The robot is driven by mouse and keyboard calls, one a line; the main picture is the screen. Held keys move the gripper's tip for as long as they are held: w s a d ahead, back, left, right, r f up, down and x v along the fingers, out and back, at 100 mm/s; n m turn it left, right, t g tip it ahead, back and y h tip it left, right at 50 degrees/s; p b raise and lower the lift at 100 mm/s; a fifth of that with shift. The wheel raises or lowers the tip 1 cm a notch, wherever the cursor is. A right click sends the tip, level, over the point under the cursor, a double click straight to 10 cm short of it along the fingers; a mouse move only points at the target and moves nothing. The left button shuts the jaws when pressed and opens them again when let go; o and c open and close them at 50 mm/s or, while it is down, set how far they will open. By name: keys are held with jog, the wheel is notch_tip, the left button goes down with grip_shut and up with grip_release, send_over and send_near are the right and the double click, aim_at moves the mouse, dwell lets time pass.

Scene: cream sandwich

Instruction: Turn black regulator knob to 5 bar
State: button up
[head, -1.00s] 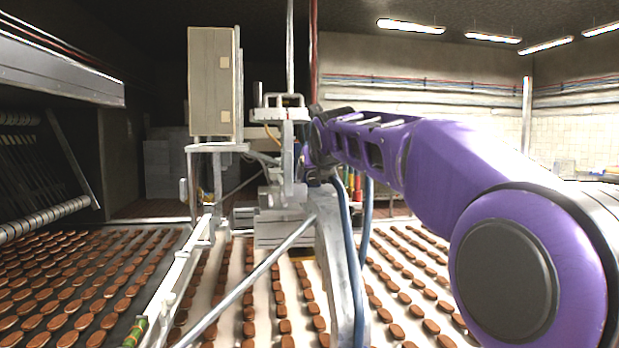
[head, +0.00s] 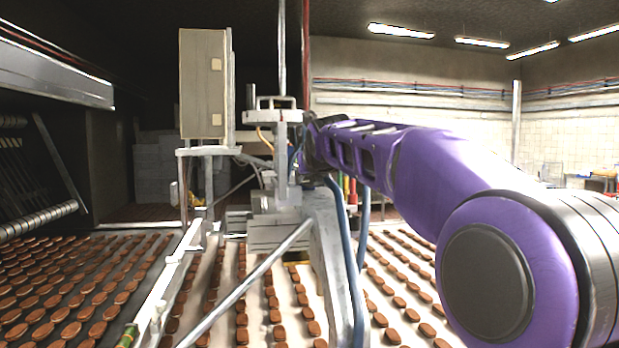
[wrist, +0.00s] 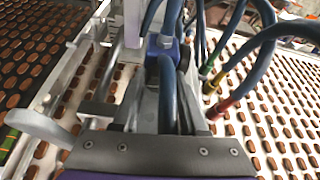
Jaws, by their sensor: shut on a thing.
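My gripper (wrist: 168,75) reaches away from the dark bracket at the bottom of the wrist view. Its fingers are shut at a small blue-bodied fitting (wrist: 160,47) on the machine. The black regulator knob cannot be made out clearly; the fingers and a dark blue hose in front cover that spot. No pressure gauge or bar reading is legible. In the head view my purple arm comes in from the right, and its end meets the grey machine post (head: 325,235), where the fingertips are hidden.
Blue hoses (wrist: 258,60) with red, yellow and green fittings curve close on the right of my gripper. Rows of brown biscuits lie on the white conveyor (head: 225,290). A beige cabinet (head: 203,85) stands left of the post. A diagonal metal bar (head: 250,280) crosses in front.

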grip_shut()
jog(key=shift+r, duration=0.1)
jog(key=shift+d+m+p, duration=0.15)
jog(key=shift+m+p, duration=0.15)
jog(key=shift+p, duration=0.05)
jog(key=shift+w+d+m+y, duration=0.1)
jog(key=shift+d+m+y, duration=0.05)
jog(key=shift+m+y, duration=0.5)
jog(key=shift+d+f+m+g+y+b, duration=0.1)
jog(key=shift+f+m+g+y+b, duration=0.1)
jog(key=shift+m+y+b, duration=0.35)
jog(key=shift+f+m+g+y+b, duration=0.15)
jog(key=shift+m+y+b, duration=0.15)
jog(key=shift+m+b, duration=0.25)
jog(key=shift+m+y+b, duration=0.4)
jog(key=shift+m+b, duration=0.35)
jog(key=shift+b, duration=0.3)
jog(key=shift+r+m+y+b, duration=0.1)
jog(key=shift+m+y+b, duration=0.2)
jog(key=shift+b, duration=0.25)
jog(key=shift+r, duration=0.1)
